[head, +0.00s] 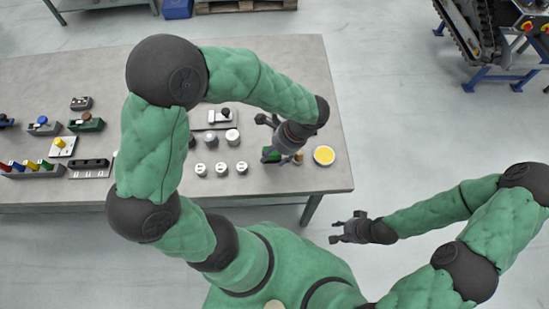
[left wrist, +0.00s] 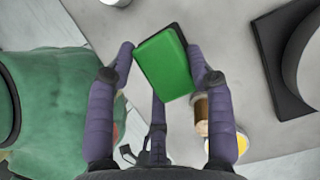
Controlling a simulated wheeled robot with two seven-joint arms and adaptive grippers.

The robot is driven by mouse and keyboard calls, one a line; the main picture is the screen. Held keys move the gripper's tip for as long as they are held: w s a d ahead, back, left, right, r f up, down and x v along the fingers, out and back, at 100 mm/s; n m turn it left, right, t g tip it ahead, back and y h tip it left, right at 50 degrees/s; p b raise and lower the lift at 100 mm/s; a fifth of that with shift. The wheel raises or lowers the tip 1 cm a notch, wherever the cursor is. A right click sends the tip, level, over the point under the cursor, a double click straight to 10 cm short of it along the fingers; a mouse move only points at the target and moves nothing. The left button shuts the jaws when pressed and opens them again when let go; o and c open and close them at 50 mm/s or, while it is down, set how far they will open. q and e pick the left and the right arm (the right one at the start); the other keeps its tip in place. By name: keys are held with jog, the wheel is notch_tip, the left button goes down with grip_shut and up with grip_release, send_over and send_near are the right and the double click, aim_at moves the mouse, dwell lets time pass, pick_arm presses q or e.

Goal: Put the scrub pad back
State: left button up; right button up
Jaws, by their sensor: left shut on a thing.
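The green scrub pad (left wrist: 163,66) with a dark edge is between the fingers of my left gripper (left wrist: 160,60) in the left wrist view. The gripper is shut on it. In the head view the pad (head: 267,154) shows as a small green patch beside my left gripper (head: 268,138), over the right part of the table; whether it touches the tabletop cannot be told. My right gripper (head: 345,227) is open and empty, off the table's front right corner.
A round dish with yellow contents (head: 324,155) and a small brown cylinder (head: 298,157) are right of the pad on the grey table (head: 325,110). Several grey-white round pieces (head: 222,168) stand left. Colored fixtures (head: 62,146) fill the far left. The table's right edge is close.

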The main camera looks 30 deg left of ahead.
aim_at(275, 158)
pick_arm(q)
jog(key=shift+w+f+b, duration=0.15)
jog(key=shift+f+b, duration=0.45)
jog(key=shift+f, duration=1.1)
jog(key=shift+f, duration=0.1)
jog(key=o, duration=1)
jog(key=shift+r, duration=0.2)
jog(key=p+v, duration=0.3)
jog(key=v, duration=0.9)
jog(key=shift+p, duration=0.35)
